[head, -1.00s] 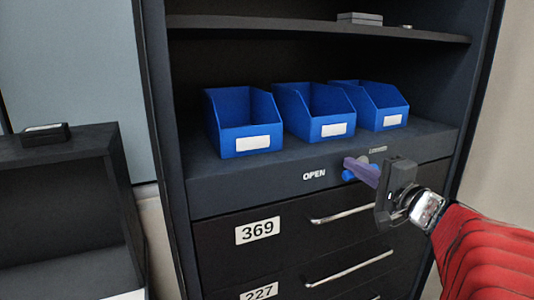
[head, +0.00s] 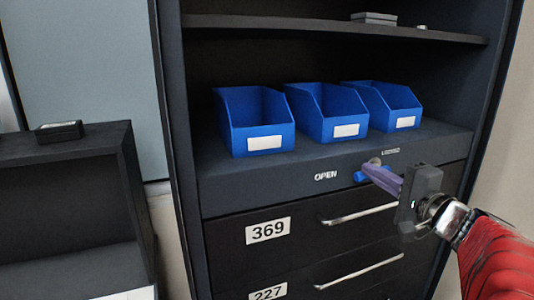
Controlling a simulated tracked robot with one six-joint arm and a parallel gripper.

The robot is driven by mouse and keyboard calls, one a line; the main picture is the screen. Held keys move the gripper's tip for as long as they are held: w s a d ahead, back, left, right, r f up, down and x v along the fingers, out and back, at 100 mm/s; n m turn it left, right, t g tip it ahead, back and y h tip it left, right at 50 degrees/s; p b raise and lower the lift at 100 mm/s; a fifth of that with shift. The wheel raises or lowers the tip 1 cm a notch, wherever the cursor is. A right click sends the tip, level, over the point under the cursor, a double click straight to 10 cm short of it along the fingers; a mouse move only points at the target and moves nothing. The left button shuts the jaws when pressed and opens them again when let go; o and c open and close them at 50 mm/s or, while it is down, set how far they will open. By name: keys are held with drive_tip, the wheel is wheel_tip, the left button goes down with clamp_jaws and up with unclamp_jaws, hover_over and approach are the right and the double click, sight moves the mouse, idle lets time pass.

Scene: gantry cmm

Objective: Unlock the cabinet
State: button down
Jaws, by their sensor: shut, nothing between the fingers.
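The dark cabinet (head: 235,187) fills the middle of the head view, with an "OPEN" label (head: 326,175) on its front strip. A blue lock handle (head: 358,177) with a grey round part (head: 373,163) sits right of that label, below a small label (head: 390,152) too small to read surely. My gripper (head: 372,168) comes in from the right with its purple fingers shut and empty. The fingertips overlap the lock handle in the picture and partly hide it; I cannot tell whether they touch it.
Three blue bins (head: 257,138) stand on the ledge above the lock. Drawers with metal handles (head: 358,215) and number labels (head: 268,230) are below. A grey box (head: 374,18) lies on the upper shelf. A dark open unit (head: 68,198) stands at the left.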

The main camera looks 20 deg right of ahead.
drive_tip(key=s+r, duration=0.1)
drive_tip(key=s, duration=0.5)
drive_tip(key=shift+s, duration=0.25)
idle(0.4)
